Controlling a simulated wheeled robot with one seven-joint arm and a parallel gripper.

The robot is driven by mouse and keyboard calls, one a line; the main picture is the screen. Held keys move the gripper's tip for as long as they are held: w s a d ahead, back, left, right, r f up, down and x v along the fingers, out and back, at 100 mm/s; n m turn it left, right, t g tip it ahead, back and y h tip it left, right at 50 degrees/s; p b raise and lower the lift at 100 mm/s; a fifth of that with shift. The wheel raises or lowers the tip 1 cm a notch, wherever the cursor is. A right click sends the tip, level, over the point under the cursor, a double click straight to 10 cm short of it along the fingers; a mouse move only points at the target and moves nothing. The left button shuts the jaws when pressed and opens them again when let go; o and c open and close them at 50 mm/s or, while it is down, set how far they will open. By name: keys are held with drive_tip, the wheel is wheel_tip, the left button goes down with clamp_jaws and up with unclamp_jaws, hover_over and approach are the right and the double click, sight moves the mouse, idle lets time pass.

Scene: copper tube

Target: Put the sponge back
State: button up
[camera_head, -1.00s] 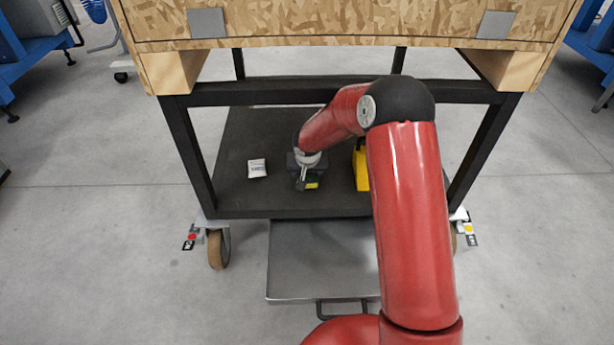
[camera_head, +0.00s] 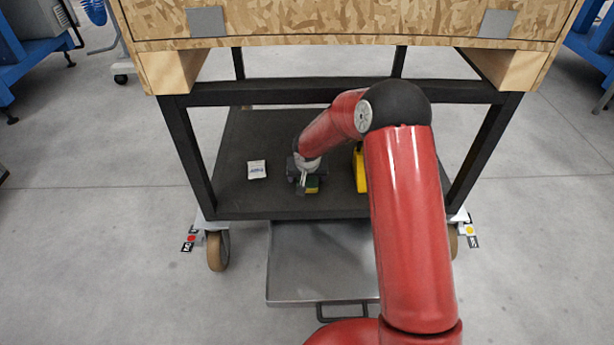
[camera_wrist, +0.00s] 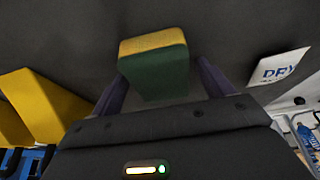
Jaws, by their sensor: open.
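The sponge (camera_head: 312,185), yellow on one face and green on another, is at my gripper on the cart's black lower shelf (camera_head: 235,195). In the wrist view the sponge (camera_wrist: 152,72) lies between the tips of my two spread fingers, with a gap visible on its right side. My gripper (camera_wrist: 161,72) is open around it. In the head view my gripper (camera_head: 303,184) is low over the shelf, and the wrist partly covers that spot. I cannot tell whether the sponge rests on the shelf.
A white packet (camera_head: 257,170) lies left of my gripper. A yellow object (camera_head: 360,168) stands to the right, partly behind my arm. The wooden crate (camera_head: 350,25) and cart frame overhang the shelf. A metal tray (camera_head: 320,262) sits in front, lower down. Open shelf lies near the packet.

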drive_tip(key=shift+r+p, duration=0.15)
drive_tip(key=shift+p, duration=0.2)
drive_tip(key=v, duration=0.4)
drive_tip(key=p+v, duration=0.1)
drive_tip(key=v, duration=0.2)
drive_tip(key=shift+s+a+r, duration=0.2)
drive_tip(key=shift+s+r, duration=0.05)
drive_tip(key=shift+s, duration=0.1)
drive_tip(key=s+d+r+h, duration=0.1)
drive_tip(key=s+d+r, duration=0.45)
drive_tip(key=r, duration=0.35)
drive_tip(key=s+d+r+h, duration=0.1)
drive_tip(key=s+d+r, duration=0.3)
drive_tip(key=s+r, duration=0.4)
drive_tip(key=s+d+r+y, duration=0.1)
drive_tip(key=s+d+r, duration=0.1)
drive_tip(key=s, duration=0.8)
drive_tip(key=s+d+r+t+y, duration=0.1)
drive_tip(key=s+r, duration=0.3)
drive_tip(key=s, duration=0.7)
drive_tip(key=shift+d+r, duration=0.35)
drive_tip(key=shift+d, duration=0.25)
drive_tip(key=shift+r, duration=0.1)
